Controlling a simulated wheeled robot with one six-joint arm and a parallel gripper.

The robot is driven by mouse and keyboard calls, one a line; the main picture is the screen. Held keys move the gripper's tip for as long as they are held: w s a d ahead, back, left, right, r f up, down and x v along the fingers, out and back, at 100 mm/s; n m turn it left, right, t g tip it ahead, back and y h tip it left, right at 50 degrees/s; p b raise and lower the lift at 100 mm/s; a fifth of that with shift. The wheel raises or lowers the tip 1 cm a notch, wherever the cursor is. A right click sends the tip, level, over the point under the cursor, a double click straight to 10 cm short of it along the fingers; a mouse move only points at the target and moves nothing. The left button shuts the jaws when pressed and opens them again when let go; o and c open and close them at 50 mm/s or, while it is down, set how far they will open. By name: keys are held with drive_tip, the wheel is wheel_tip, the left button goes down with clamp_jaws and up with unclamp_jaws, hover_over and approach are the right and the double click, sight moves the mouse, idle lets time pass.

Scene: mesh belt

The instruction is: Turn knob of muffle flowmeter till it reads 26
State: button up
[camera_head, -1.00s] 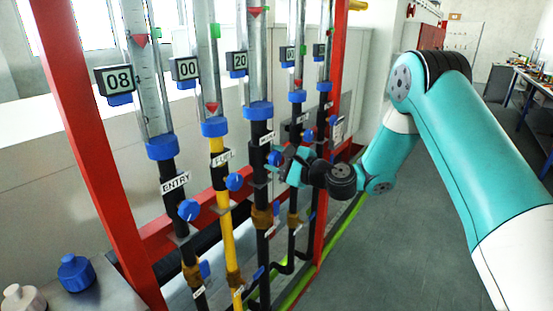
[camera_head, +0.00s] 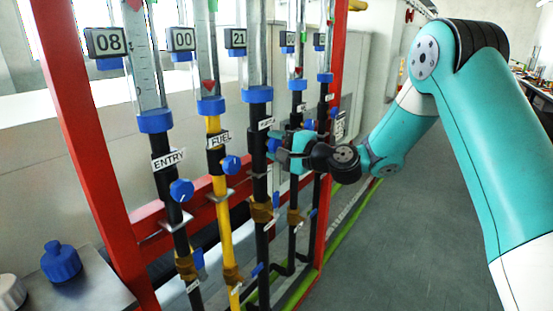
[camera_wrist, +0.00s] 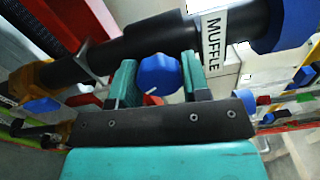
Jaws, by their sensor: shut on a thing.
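The muffle flowmeter is the middle tube, with a digital display (camera_head: 236,38) that reads 21 in the head view. Its MUFFLE label (camera_wrist: 213,40) is on the black pipe in the wrist view. Its blue knob (camera_wrist: 158,74) has a white mark pointing to the lower left. My gripper (camera_wrist: 158,84) is around this knob, one green finger on each side, and is shut on it. In the head view my gripper (camera_head: 281,148) reaches the knob from the right, and the knob (camera_head: 273,145) is partly hidden by it.
To the left stand the ENTRY flowmeter (camera_head: 154,121), display 08, and the FUEL flowmeter (camera_head: 211,106), display 00. Two more flowmeters stand close on the right, near my wrist. A red frame (camera_head: 88,170) surrounds the row. The floor (camera_head: 420,230) at right is free.

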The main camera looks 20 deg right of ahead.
drive_tip(key=n+b, duration=0.2)
drive_tip(key=b, duration=0.1)
drive_tip(key=shift+f+n, duration=0.3)
drive_tip(key=n+b, duration=0.2)
drive_tip(key=shift+r+b, duration=0.2)
drive_tip(key=shift+b, duration=0.15)
drive_tip(key=shift+n, duration=0.4)
drive_tip(key=o, duration=0.9)
drive_tip(key=shift+r, duration=0.1)
drive_tip(key=shift+o, duration=0.2)
drive_tip(key=shift+d, duration=0.1)
drive_tip(key=b+v, duration=0.5)
drive_tip(key=v, duration=1.2)
drive_tip(key=shift+s, duration=0.15)
